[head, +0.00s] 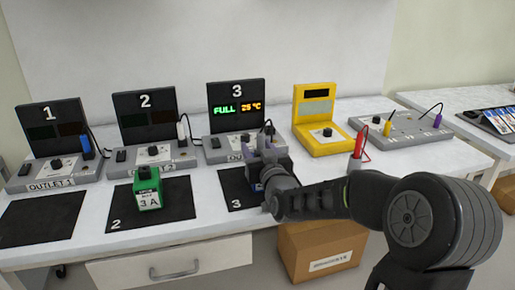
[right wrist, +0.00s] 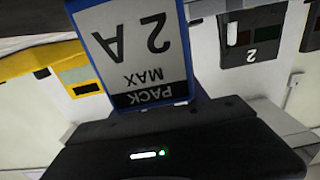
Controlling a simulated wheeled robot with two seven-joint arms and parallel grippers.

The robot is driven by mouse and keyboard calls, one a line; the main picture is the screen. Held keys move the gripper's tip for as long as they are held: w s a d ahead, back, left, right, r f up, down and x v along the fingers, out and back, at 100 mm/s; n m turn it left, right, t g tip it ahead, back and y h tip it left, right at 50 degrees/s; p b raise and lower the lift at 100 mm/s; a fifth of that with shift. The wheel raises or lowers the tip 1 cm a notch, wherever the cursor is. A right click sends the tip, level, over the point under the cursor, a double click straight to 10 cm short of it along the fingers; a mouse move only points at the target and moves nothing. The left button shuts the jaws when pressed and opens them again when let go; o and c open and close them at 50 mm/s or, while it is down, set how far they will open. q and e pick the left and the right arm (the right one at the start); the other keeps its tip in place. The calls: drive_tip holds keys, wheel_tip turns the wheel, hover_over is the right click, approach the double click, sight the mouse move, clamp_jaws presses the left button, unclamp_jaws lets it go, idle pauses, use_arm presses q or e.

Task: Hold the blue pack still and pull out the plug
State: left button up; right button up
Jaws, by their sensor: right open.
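The blue pack stands on mat 3 (head: 232,184) in the head view, mostly hidden by my right gripper (head: 265,158); only a bit of blue shows. In the right wrist view the blue pack (right wrist: 135,45) is close up, its white label upside down, reading "PACK MAX 2 A". My right gripper is open at the pack; I cannot tell whether its fingers touch it. A dark cable at outlet 3 (head: 237,118) runs down behind the gripper, so the plug's seat is hidden. Outlet 3's display reads "FULL" and "25 °C". My left gripper is out of view.
A green pack (head: 147,190) stands on mat 2 (head: 122,221). Mat 1 (head: 40,219) is empty. Outlets 1 (head: 50,128) and 2 (head: 146,118) have dark displays. A yellow tester (head: 318,108) with a red probe (head: 359,146) stands to the right. A cardboard box (head: 320,252) sits below the table.

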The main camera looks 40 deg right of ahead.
clamp_jaws()
idle(0.5)
idle(1.8)
